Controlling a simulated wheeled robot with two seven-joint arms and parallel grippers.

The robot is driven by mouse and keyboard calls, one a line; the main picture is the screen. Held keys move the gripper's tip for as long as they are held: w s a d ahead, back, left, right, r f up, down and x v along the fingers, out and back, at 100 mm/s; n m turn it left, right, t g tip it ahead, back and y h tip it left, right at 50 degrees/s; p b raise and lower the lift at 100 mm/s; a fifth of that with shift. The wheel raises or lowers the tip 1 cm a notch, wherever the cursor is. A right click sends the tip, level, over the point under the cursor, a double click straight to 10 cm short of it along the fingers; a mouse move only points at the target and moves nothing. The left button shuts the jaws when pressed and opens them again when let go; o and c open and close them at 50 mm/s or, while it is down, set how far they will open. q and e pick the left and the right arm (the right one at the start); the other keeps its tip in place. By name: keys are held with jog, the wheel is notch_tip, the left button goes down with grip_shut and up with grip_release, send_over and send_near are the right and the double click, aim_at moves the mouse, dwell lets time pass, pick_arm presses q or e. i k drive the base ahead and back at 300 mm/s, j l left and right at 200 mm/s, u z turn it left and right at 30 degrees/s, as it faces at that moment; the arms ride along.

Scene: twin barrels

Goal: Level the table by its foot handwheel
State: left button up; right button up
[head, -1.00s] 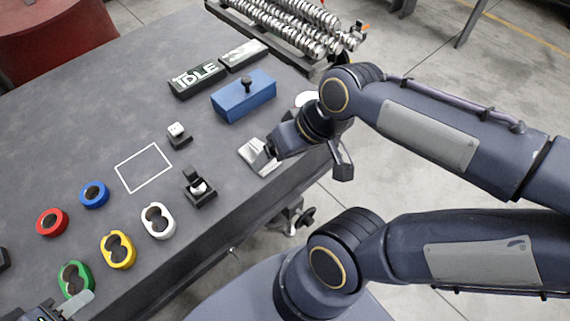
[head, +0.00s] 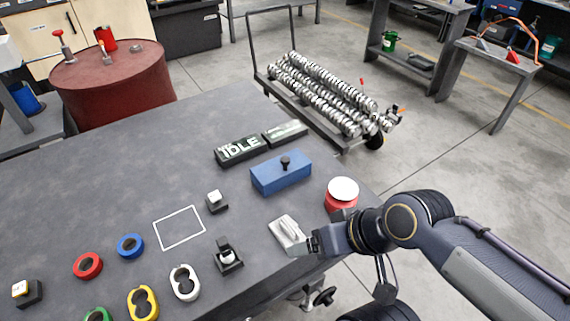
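The grey table (head: 60,190) fills the left and centre of the head view. My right gripper (head: 310,243) is at the table's right edge, beside a silver-grey block with a raised grip (head: 287,234). It touches or nearly touches the block; its fingers are too small and hidden to tell open from shut. It is well above the handwheel. My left gripper is out of view.
Colored rings, small switches and a white outlined square lie to the left. A cart of metal rods (head: 325,95) stands beyond.

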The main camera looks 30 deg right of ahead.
aim_at(325, 297)
jog(key=k+z, duration=0.1)
jog(key=z, duration=0.35)
jog(key=k+l+z, duration=0.1)
jog(key=z, duration=0.3)
jog(key=l+z, duration=0.15)
jog(key=z, duration=0.3)
